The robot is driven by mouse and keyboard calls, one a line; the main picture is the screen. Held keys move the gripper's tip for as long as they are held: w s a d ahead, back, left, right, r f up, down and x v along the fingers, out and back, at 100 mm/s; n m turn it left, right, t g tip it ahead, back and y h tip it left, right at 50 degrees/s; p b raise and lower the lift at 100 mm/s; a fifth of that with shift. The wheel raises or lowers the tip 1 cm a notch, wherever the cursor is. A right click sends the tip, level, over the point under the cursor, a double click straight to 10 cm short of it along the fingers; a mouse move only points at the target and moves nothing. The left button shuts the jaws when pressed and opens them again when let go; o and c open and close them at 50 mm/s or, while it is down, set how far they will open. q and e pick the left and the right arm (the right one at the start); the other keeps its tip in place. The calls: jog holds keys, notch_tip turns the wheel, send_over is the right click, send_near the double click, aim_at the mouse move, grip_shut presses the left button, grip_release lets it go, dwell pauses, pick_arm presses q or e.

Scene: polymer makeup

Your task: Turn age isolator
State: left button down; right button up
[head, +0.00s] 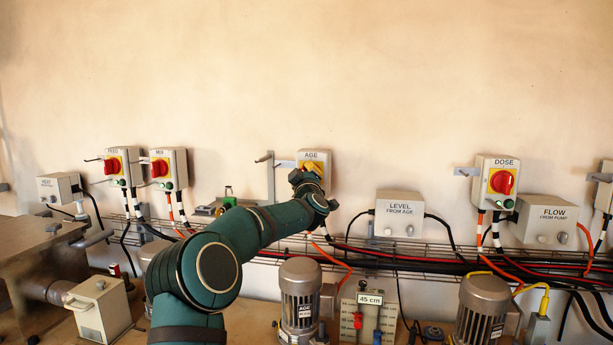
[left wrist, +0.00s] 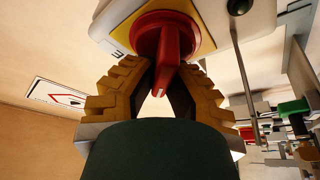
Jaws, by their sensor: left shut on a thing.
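The AGE isolator (head: 315,155) is a pale box on the wall with a yellow plate, mid-picture in the head view. My left arm reaches up to it, and my left gripper (head: 311,169) covers most of its knob there. In the left wrist view the red knob (left wrist: 163,38) on its yellow plate is at the top, with its handle pointing down between the fingers. My left gripper's ochre stepped fingers (left wrist: 166,82) are shut on this handle, one on each side. The knob's exact angle is hard to tell. My right gripper is not in view.
FEED (head: 124,164) and MIX (head: 169,168) isolators are left, DOSE (head: 496,181) is right. LEVEL (head: 399,212) and FLOW (head: 553,213) boxes, a wire cable tray and loose cables run along the wall. Motors (head: 300,292) stand below. The wall above is clear.

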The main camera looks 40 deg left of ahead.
pick_arm(q)
jog(key=n+g, duration=0.1)
jog(key=n, duration=0.1)
jog(key=n+g+p, duration=0.1)
jog(key=n, duration=0.2)
jog(key=shift+s+a+n, duration=0.1)
jog(key=shift+a+n, duration=0.05)
jog(key=shift+n, duration=0.15)
jog(key=n+g+p, duration=0.1)
jog(key=n, duration=0.2)
jog(key=shift+f+h+p, duration=0.15)
jog(key=shift+h+p, duration=0.15)
jog(key=shift+p, duration=0.05)
jog(key=shift+f+n+g+p, duration=0.2)
jog(key=shift+n+g+p, duration=0.15)
jog(key=shift+n, duration=0.55)
jog(key=c, duration=1)
grip_release()
jog(key=shift+a+f, duration=0.1)
jog(key=shift+f, duration=0.05)
jog(key=v, duration=1.2)
jog(key=shift+r, duration=0.25)
